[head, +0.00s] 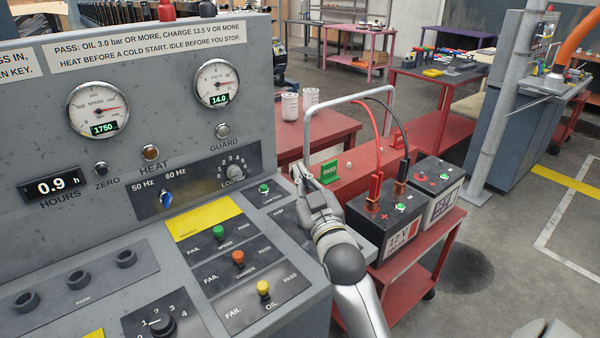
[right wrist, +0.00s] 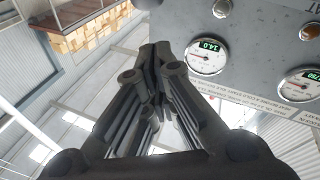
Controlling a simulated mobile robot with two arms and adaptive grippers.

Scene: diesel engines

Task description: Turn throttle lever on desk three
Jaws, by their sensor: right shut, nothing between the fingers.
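The grey test desk (head: 90,215) fills the left of the head view. I cannot pick out a throttle lever for certain in either view. My right gripper (head: 304,178) is at the desk's right end, beside the load knob (head: 235,172) and just past the panel edge. Its fingers are together with nothing between them; the right wrist view also shows the closed fingers (right wrist: 163,55), with the desk's gauge panel (right wrist: 240,75) behind. The gripper and forearm hide part of the desk's right corner. My left gripper is not in view.
The desk has a speed gauge (head: 98,109) reading 1750, a volts gauge (head: 217,83) reading 14.0, a blue switch (head: 166,199) and green, orange and yellow buttons. A red cart (head: 425,268) with two batteries (head: 385,222) and a metal hoop stands close right.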

